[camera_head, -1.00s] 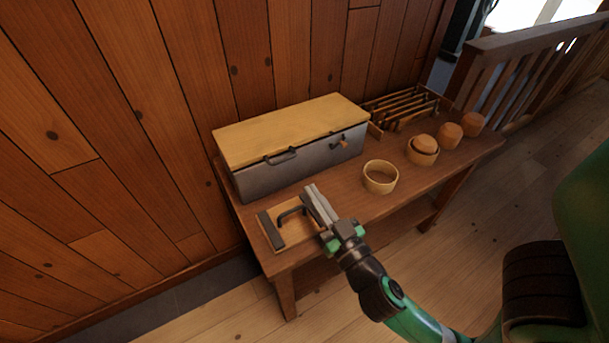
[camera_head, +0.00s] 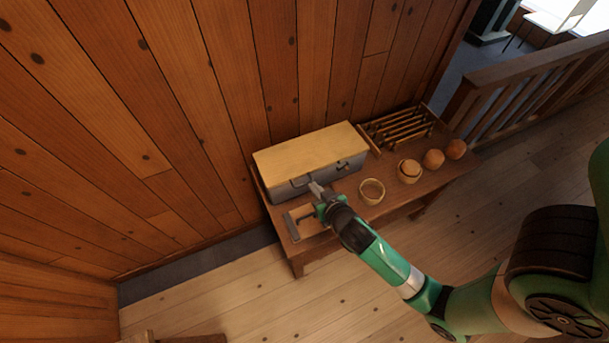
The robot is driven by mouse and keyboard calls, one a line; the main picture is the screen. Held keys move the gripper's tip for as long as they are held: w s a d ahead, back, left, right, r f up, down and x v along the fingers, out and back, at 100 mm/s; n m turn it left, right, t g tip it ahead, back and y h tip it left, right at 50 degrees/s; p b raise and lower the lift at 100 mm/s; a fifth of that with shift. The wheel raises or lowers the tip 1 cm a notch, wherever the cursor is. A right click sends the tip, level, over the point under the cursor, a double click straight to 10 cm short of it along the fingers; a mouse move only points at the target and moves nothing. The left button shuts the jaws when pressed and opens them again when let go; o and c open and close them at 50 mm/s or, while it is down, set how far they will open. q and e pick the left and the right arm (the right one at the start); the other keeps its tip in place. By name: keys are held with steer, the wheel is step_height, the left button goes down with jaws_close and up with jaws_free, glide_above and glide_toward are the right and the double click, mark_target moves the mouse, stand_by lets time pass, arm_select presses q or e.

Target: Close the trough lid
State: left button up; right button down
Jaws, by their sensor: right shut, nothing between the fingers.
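The trough (camera_head: 287,192) is a long grey box at the back left of the wooden table, against the wall. Its pale wooden lid (camera_head: 311,147) lies flat over the top and looks closed. A dark handle shows on the trough's front side. My right gripper (camera_head: 315,188) is shut and empty, in front of the trough near that handle. I cannot tell whether it touches the trough. My left gripper is not in view.
A wooden tray with a dark handle (camera_head: 297,225) is at the table's left front, partly hidden by my right gripper. A bowl (camera_head: 372,191) stands right of it. Further right are a bowl holding a round piece (camera_head: 409,171), two round wooden pieces (camera_head: 433,159) and a slatted rack (camera_head: 397,130).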

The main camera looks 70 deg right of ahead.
steer(key=b, duration=0.2)
glide_above(303, 184)
step_height(303, 184, down, 5)
steer(key=f, duration=0.1)
steer(key=f+b, duration=0.1)
steer(key=s+a+f, duration=0.1)
steer(key=f, duration=0.1)
steer(key=shift+b, duration=0.3)
step_height(303, 184, down, 2)
steer(key=shift+s+a+f+b, duration=0.1)
steer(key=shift+s+a+b, duration=0.05)
steer(key=shift+b, duration=0.75)
steer(key=shift+r, duration=0.2)
